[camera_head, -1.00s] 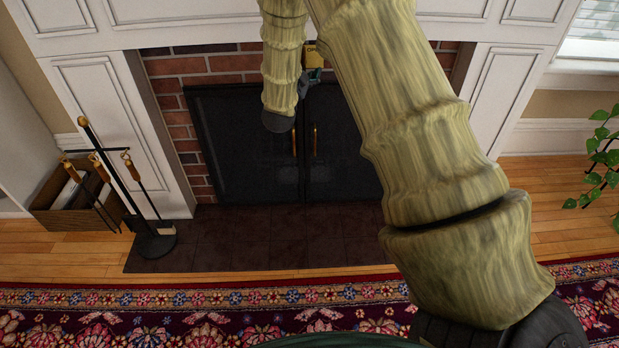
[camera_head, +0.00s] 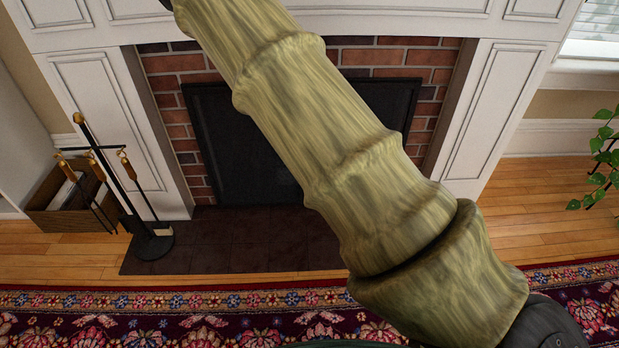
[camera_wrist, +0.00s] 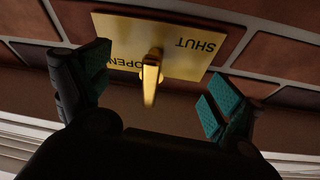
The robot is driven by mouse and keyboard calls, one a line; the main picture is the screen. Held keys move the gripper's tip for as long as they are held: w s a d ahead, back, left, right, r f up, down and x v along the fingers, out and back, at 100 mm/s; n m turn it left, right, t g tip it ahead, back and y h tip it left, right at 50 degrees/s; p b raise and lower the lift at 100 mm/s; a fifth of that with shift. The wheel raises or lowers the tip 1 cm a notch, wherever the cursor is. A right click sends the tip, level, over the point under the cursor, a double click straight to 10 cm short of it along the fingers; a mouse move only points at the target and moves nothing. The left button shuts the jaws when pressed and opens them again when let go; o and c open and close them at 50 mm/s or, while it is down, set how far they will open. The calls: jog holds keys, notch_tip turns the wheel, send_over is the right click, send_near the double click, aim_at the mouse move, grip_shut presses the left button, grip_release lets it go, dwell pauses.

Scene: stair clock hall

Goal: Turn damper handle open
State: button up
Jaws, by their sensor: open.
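The brass damper plate (camera_wrist: 120,30) is fixed to the brick in the wrist view, its words SHUT and OPEN appearing upside down. SHUT is on the right and OPEN, partly covered, is lower left. The brass damper handle (camera_wrist: 151,76) stands out from the plate's middle and points down in the picture. My gripper (camera_wrist: 157,84) is open, with teal pads on its fingers. One finger is left of the handle and the other right, both apart from it. In the head view my arm hides plate, handle and gripper.
The black fireplace doors (camera_head: 232,150) are below, framed by brick (camera_head: 388,58) and white panels (camera_head: 497,105). A fire tool stand (camera_head: 152,243) and wooden box (camera_head: 55,212) are at left. A plant (camera_head: 598,165) is at right.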

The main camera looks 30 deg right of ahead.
jog(key=s+a+f+n+y+p, duration=0.1)
jog(key=s+a+f+n+p, duration=0.25)
jog(key=s, duration=0.55)
jog(key=s+a+f+g+y+b, duration=0.1)
jog(key=s+f+g, duration=0.1)
jog(key=f, duration=0.6)
jog(key=s+a+f+g+y, duration=0.1)
jog(key=s+a+f+g, duration=0.1)
jog(key=f, duration=0.6)
jog(key=s+a+f+g+y+b, duration=0.1)
jog(key=s+f, duration=0.3)
jog(key=f, duration=0.5)
jog(key=shift+s+a+n+g+y+b, duration=0.15)
jog(key=shift+a+n+g+y+b, duration=0.2)
jog(key=shift+a+g+y, duration=0.15)
